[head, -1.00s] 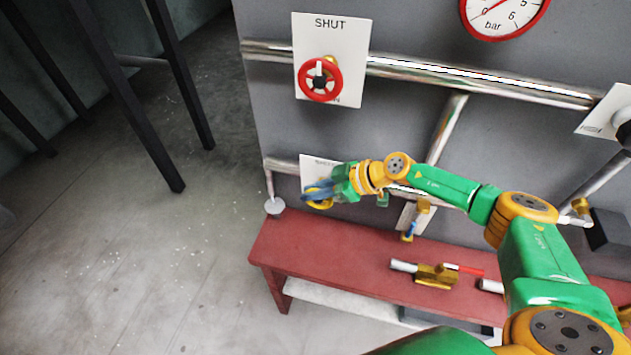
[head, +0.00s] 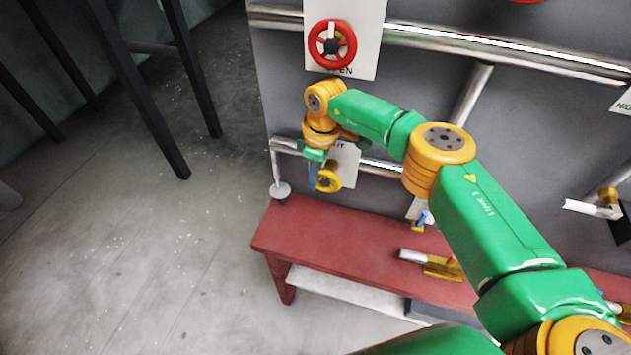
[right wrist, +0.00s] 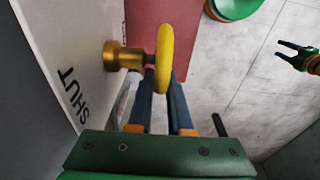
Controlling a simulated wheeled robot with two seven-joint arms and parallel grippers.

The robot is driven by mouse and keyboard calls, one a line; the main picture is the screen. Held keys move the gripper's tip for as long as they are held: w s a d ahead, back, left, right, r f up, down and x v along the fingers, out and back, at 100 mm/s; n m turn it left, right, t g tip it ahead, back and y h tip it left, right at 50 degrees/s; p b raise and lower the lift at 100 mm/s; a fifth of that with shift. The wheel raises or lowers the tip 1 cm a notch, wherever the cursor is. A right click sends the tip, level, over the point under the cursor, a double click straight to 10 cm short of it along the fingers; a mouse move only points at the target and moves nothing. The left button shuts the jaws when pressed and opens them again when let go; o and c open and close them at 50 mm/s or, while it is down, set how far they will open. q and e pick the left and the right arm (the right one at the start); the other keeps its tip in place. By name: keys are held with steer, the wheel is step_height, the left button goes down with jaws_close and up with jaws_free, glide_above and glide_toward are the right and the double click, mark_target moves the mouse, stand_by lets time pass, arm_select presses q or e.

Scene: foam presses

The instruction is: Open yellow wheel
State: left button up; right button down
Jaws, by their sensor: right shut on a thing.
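The yellow wheel (head: 329,180) is on the low pipe at the left end of the grey panel, in front of a white sign plate (head: 347,158). In the right wrist view the wheel (right wrist: 165,50) shows edge-on, on a brass stem, beside the printed word SHUT. My right gripper (head: 318,174) comes down from above and is shut on the wheel's rim; its two blue fingers (right wrist: 161,78) lie on either side of the rim. My left gripper (right wrist: 283,55) shows at the right of the right wrist view, fingers apart and empty.
A red wheel (head: 332,44) on its own plate is above the arm. A red bench (head: 300,235) stands below, with a brass valve (head: 442,266) on it. Chrome pipes (head: 480,48) cross the panel. The floor left of the bench is clear.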

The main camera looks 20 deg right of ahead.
steer(key=shift+f+g+h+b, duration=0.2)
steer(key=shift+g+h+b, duration=0.15)
steer(key=shift+b, duration=0.4)
steer(key=c, duration=0.8)
jaws_free()
steer(key=shift+c, duration=0.2)
